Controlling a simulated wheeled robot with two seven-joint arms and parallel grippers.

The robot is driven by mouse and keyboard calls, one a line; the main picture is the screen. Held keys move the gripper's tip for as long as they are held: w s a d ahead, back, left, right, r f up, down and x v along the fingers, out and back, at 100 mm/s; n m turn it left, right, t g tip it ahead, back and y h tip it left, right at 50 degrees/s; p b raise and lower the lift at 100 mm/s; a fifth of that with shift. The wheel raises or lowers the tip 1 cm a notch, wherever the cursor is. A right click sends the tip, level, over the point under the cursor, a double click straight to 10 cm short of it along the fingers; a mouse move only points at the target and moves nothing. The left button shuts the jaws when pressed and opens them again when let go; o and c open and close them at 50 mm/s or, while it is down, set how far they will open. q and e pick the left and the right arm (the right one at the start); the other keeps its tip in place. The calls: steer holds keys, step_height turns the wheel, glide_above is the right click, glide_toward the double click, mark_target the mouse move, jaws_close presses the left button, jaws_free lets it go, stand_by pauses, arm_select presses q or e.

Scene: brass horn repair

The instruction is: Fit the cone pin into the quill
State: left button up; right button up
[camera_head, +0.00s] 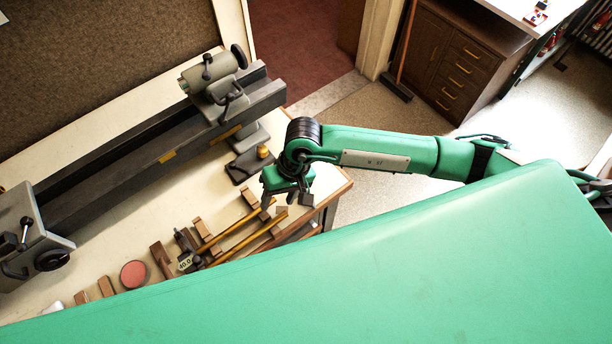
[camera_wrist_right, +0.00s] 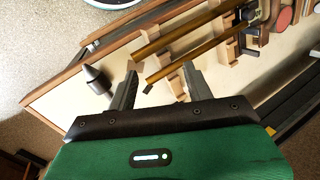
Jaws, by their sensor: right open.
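The cone pin (camera_wrist_right: 97,80) is a grey metal piece with a pointed end, near the bench edge at the left of the right wrist view. I cannot make it out in the head view. My right gripper (camera_head: 288,202) is over the bench's right end, pointing down. In the wrist view its two fingers (camera_wrist_right: 158,74) are apart with nothing held between them, and the cone pin is outside them, beside the left finger. The tailstock (camera_head: 215,82) stands on the dark lathe bed, its quill (camera_head: 186,86) facing left. My left gripper is out of view.
Two brass rods (camera_head: 235,228) lie on notched wooden blocks (camera_head: 203,229), close under the right gripper. A dark base with a brass knob (camera_head: 262,152) is left of the gripper. A red disc (camera_head: 133,274) lies at the front left. My green body hides the lower part of the head view.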

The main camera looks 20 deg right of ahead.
steer(key=w+d+n+h, duration=0.1)
steer(key=d, duration=0.1)
steer(key=w+d+t+h, duration=0.1)
steer(key=d, duration=0.2)
steer(key=w+d+f+n+h, duration=0.1)
steer(key=d+h, duration=0.1)
steer(key=shift+w+d+n, duration=0.15)
steer(key=shift+d+n, duration=0.15)
steer(key=shift+d, duration=0.1)
steer(key=shift+f+b, duration=0.35)
steer(key=shift+f, duration=0.75)
step_height(320, 180, down, 3)
steer(key=shift+f+b, duration=0.1)
steer(key=shift+b, duration=0.45)
step_height(320, 180, down, 3)
steer(key=b, duration=0.3)
steer(key=shift+r, duration=0.2)
steer(key=shift+f+b, duration=0.45)
steer(key=shift+b, duration=0.35)
jaws_close()
